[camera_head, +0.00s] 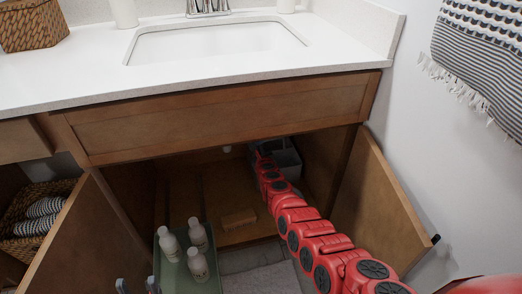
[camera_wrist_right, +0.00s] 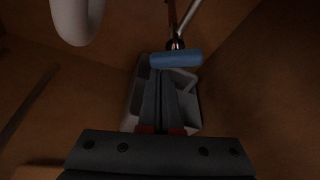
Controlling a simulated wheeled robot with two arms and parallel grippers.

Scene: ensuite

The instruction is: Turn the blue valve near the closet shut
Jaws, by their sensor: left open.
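The blue valve handle (camera_wrist_right: 175,59) shows in the right wrist view as a short bar lying crosswise, with a metal stem and pipe behind it. My right gripper (camera_wrist_right: 161,76) points at it, its fingers close together and their tips at the lower left part of the bar. I cannot tell whether they touch it. In the head view my red right arm reaches into the open sink cabinet, its gripper and the valve not clearly visible. My left gripper (camera_head: 137,286) is open and empty at the bottom edge, in front of the cabinet.
A grey bin (camera_wrist_right: 134,108) stands below the valve. A white pipe (camera_wrist_right: 77,20) hangs at upper left. A green tray (camera_head: 180,262) with bottles (camera_head: 168,245) and a wooden brush (camera_head: 238,219) are in the cabinet. Open doors (camera_head: 375,205) flank the opening, the left one (camera_head: 75,245) near my left gripper.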

